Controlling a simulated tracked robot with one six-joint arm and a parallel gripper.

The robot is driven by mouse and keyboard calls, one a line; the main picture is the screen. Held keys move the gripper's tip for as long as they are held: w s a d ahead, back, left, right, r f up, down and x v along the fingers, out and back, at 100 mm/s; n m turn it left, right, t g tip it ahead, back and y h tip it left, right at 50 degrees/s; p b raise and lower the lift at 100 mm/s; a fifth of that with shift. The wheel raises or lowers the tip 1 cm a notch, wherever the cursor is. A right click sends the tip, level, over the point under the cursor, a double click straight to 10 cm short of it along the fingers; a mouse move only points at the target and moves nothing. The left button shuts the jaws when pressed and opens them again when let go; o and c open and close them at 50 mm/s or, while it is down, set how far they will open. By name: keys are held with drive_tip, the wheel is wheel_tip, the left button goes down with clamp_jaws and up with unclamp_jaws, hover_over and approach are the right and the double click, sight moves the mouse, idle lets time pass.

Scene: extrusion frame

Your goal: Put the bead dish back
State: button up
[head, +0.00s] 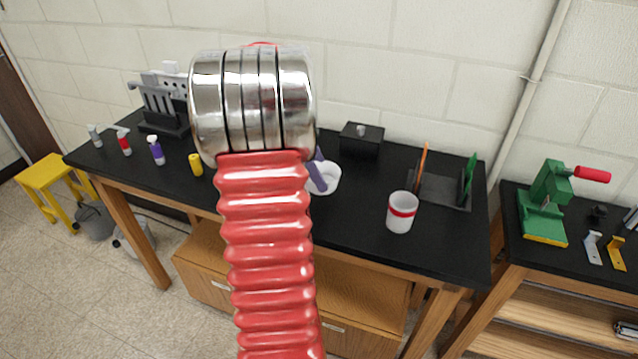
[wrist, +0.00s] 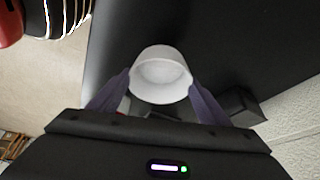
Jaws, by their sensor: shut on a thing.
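The bead dish (wrist: 161,72) is a small white round bowl. In the wrist view it sits between the two purple fingers of my gripper (wrist: 160,88), which are shut on it from both sides. In the head view the dish (head: 326,180) shows over the black tabletop (head: 350,220), just right of my red ribbed arm, with one purple finger (head: 316,172) beside it. The other finger is hidden behind my arm. I cannot tell whether the dish touches the tabletop or is slightly above it.
A white cup with a red band (head: 401,212) stands to the right. A black box (head: 361,139) is behind the dish. A dark tray (head: 440,189) holds upright tools. Several small bottles and a dark rack (head: 165,122) are at left. A green press (head: 545,205) is on the right bench.

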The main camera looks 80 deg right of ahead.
drive_tip(key=shift+f, duration=2.5)
drive_tip(key=o, duration=1.1)
drive_tip(key=v, duration=1.2)
